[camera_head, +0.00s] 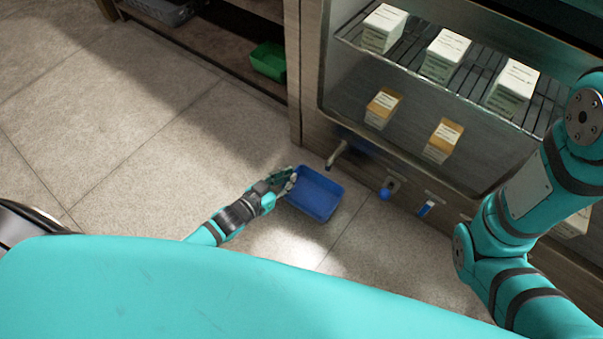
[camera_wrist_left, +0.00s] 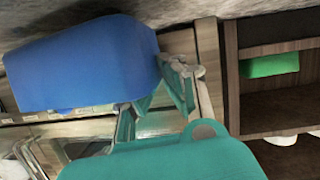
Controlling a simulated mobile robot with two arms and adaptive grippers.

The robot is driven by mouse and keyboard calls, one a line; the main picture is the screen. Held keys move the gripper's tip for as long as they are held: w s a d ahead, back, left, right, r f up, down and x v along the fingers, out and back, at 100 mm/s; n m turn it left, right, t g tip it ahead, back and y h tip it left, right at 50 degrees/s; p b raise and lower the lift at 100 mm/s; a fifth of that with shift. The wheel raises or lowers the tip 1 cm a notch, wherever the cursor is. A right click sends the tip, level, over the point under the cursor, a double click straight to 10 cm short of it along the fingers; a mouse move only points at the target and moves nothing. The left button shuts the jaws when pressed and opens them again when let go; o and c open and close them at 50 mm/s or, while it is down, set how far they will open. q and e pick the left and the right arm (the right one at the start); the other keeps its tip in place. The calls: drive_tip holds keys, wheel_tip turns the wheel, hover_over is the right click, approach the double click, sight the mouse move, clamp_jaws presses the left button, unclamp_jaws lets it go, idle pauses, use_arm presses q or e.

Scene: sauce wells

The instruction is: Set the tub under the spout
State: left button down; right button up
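The blue tub (camera_head: 314,193) is open-topped and empty, in front of the cabinet's base. A pale spout-like metal piece (camera_head: 337,153) sticks out from the cabinet just beyond the tub's far rim; the tub looks nearer to me than its tip. My left gripper (camera_head: 288,182) is at the tub's left wall and appears shut on it. The left wrist view shows the tub (camera_wrist_left: 80,68) large, against my left gripper's fingers (camera_wrist_left: 155,103). Whether the tub touches the floor is unclear. My right arm comes in at the right; its gripper is out of view.
A blue knob (camera_head: 385,190) and a blue-and-white piece (camera_head: 427,208) sit on the cabinet front, right of the spout. White cartons (camera_head: 445,55) stand on a rack above. A green bin (camera_head: 268,61) is on the left shelf. The tiled floor at left is clear.

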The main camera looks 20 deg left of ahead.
sight(302, 165)
use_arm(q)
drive_tip(key=shift+w+d, duration=0.35)
drive_tip(key=shift+w, duration=0.4)
drive_tip(key=b+x, duration=0.1)
drive_tip(key=x, duration=0.1)
drive_tip(key=r+b+x, duration=0.1)
drive_tip(key=b+x, duration=0.1)
drive_tip(key=shift+w+f, duration=0.1)
drive_tip(key=shift+w, duration=0.05)
drive_tip(key=shift+f+b, duration=0.65)
drive_tip(key=shift+b, duration=0.2)
drive_tip(key=shift+r, duration=0.1)
drive_tip(key=c, duration=1.5)
unclamp_jaws()
drive_tip(key=shift+s, duration=0.25)
